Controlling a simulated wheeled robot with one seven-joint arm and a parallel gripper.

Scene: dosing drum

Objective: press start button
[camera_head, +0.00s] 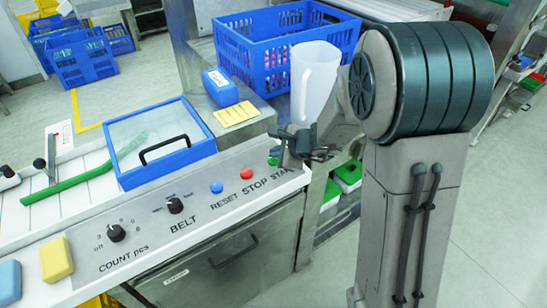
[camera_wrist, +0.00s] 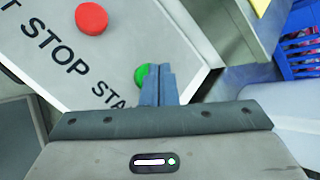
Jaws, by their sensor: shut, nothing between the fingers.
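The green start button (camera_head: 273,161) is at the right end of the sloped control panel, beside the red stop button (camera_head: 246,173). In the wrist view the green start button (camera_wrist: 142,75) is partly hidden behind my fingers, and the red stop button (camera_wrist: 91,18) lies up and to the left. My gripper (camera_wrist: 159,68) is shut and empty, with its fingertips over the right part of the start button. In the head view my gripper (camera_head: 284,150) is close to the button's right side. I cannot tell whether the fingertips touch it.
A blue reset button (camera_head: 216,187), a belt knob (camera_head: 174,205) and a count knob (camera_head: 116,232) sit further left on the panel. A translucent jug (camera_head: 313,80) and a blue crate (camera_head: 270,45) are behind my gripper. A blue-framed lid (camera_head: 160,145) covers part of the counter.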

